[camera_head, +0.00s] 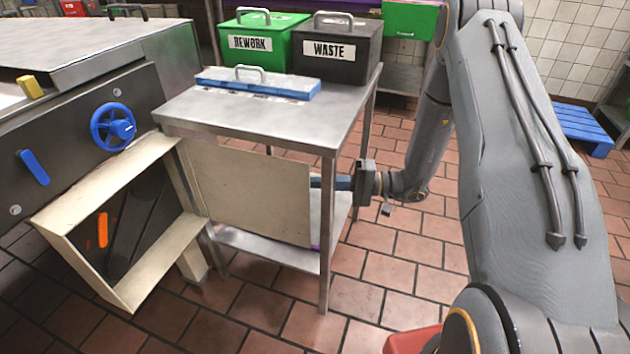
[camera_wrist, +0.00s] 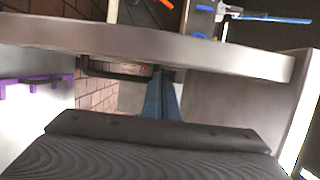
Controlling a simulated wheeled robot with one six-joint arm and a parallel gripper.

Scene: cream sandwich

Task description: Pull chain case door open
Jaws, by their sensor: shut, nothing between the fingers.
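The chain case (camera_head: 62,222) is a cream, open-fronted box on the machine's side at lower left, with dark insides and an orange part showing. Its cream door (camera_head: 250,190) is swung wide open to the right, standing in front of the steel table. My gripper (camera_head: 316,182) is shut and empty, its blue fingers pointing left at the door's free edge. I cannot tell whether they touch it. In the wrist view the blue fingers (camera_wrist: 163,90) show below a grey bar. A purple part (camera_wrist: 38,83) on a pale panel is at left there.
The steel table (camera_head: 190,113) bears a blue-lidded tray (camera_head: 225,86), a green REWORK bin (camera_head: 245,55) and a black WASTE bin (camera_head: 320,68). A table leg (camera_head: 326,275) stands close to my fingers. A blue handwheel (camera_head: 113,127) is above the case. Tiled floor is open in front.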

